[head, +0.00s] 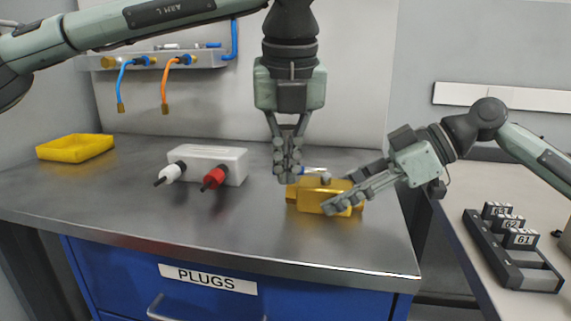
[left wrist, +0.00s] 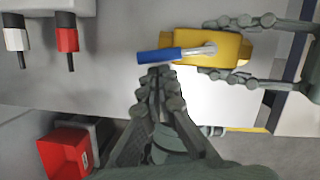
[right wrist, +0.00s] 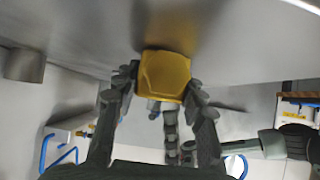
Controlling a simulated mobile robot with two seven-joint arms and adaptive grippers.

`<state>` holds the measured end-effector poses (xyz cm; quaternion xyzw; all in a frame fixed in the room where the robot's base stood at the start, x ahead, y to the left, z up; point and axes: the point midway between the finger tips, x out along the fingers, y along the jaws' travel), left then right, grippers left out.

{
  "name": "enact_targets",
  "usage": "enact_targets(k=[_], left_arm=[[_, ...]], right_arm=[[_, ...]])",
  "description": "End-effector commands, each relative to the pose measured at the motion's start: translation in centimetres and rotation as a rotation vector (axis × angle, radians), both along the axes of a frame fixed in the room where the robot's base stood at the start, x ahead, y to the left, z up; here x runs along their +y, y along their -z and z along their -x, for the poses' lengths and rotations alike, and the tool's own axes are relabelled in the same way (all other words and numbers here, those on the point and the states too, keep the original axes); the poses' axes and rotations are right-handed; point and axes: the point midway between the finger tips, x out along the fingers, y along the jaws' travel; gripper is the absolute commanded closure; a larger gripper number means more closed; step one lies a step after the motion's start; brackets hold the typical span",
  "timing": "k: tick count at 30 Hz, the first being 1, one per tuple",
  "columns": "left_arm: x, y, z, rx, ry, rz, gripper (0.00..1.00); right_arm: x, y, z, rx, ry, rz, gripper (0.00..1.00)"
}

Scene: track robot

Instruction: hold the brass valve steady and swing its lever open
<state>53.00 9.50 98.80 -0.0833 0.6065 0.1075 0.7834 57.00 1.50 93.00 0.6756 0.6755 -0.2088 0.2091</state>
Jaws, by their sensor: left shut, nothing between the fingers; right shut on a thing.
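The brass valve (head: 310,196) lies on the grey metal bench near its right side. My right gripper (head: 335,198) is shut on the valve's body from the right; the right wrist view shows a finger on each side of the brass block (right wrist: 164,75). The lever with its blue handle (left wrist: 160,55) lies across the valve top in the left wrist view, with its handle end reaching past the body. My left gripper (head: 287,175) points down, shut and empty, its fingertips (left wrist: 157,75) right beside the blue handle. I cannot tell whether they touch it.
A white block with a white and a red plug (head: 214,178) stands left of the valve. A yellow tray (head: 75,147) sits at the bench's far left. A wall rail with blue and orange hoses (head: 172,75) is behind. The bench front is clear.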

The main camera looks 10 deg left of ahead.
Motion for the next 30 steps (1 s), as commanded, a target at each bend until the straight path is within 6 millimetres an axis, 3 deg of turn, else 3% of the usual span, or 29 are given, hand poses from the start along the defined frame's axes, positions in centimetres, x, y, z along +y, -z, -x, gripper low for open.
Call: enact_targets(k=[11, 18, 24, 30], left_arm=[[-1.0, 0.1, 1.1, 0.000, 0.001, 0.001, 1.00], [-1.6, 0.9, 4.8, 0.000, 0.007, -0.002, 1.00], [-1.9, -4.0, 5.8, -0.004, 0.001, 0.002, 1.00], [-2.0, -7.4, 6.6, -0.002, 0.001, 0.001, 1.00]], right_arm=[[0.0, 0.1, 0.0, 0.001, 0.000, 0.003, 1.00], [0.0, 0.1, 0.0, 0.001, 0.000, 0.003, 1.00], [0.0, 0.1, 0.0, 0.001, 0.000, 0.003, 1.00], [0.0, 0.1, 0.0, 0.001, 0.000, 0.003, 1.00]])
